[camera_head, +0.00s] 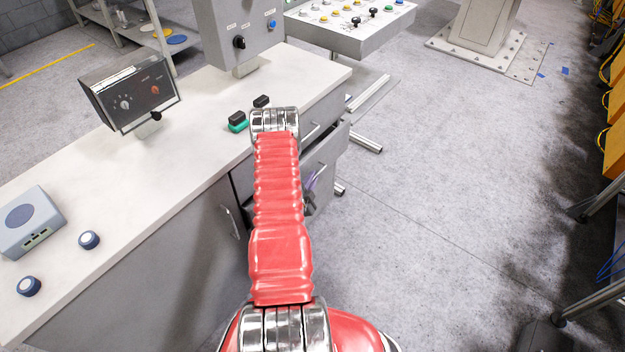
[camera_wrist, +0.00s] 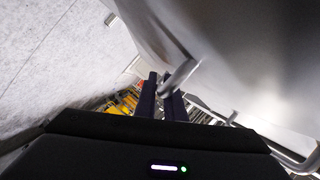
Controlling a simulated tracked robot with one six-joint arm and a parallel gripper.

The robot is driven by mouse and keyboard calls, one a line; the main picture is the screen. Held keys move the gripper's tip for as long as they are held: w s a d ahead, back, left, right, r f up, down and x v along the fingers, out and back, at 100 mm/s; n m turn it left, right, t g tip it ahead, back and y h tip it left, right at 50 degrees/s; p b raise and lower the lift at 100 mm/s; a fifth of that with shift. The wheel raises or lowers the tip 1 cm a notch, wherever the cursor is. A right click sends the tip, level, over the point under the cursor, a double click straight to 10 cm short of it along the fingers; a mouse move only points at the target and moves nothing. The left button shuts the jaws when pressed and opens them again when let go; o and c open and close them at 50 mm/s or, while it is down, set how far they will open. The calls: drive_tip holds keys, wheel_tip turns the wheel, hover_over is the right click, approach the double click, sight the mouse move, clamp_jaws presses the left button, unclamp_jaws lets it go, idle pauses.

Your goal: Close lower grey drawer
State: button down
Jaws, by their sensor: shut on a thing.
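The lower grey drawer (camera_head: 328,150) juts out a little below the upper drawer in the right end of the white-topped workbench. Its grey front (camera_wrist: 225,45) fills the upper right of the wrist view, somewhat blurred. The metal handle (camera_wrist: 181,73) stands off that front. My gripper (camera_wrist: 164,84) has its two dark fingers shut on the handle. In the head view my red arm hides most of the gripper and part of the drawer front.
The upper drawer (camera_head: 322,118) looks shut. The white worktop (camera_head: 195,110) carries a control box (camera_head: 130,92), a green-based switch (camera_head: 237,121) and round knobs. A button console (camera_head: 350,28) stands behind. The concrete floor (camera_head: 440,190) to the right is open.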

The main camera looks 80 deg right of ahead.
drive_tip(key=shift+w+d+f, duration=0.1)
drive_tip(key=shift+w+d, duration=0.15)
drive_tip(key=shift+w, duration=0.4)
drive_tip(key=shift+w+d+r, duration=0.1)
drive_tip(key=shift+w+d, duration=0.15)
drive_tip(key=shift+w, duration=0.35)
drive_tip(key=shift+w+d+f, duration=0.1)
drive_tip(key=shift+w+d, duration=0.15)
drive_tip(key=shift+w, duration=0.4)
drive_tip(key=c, duration=2.1)
unclamp_jaws()
drive_tip(key=v, duration=1.3)
drive_tip(key=shift+a, duration=0.4)
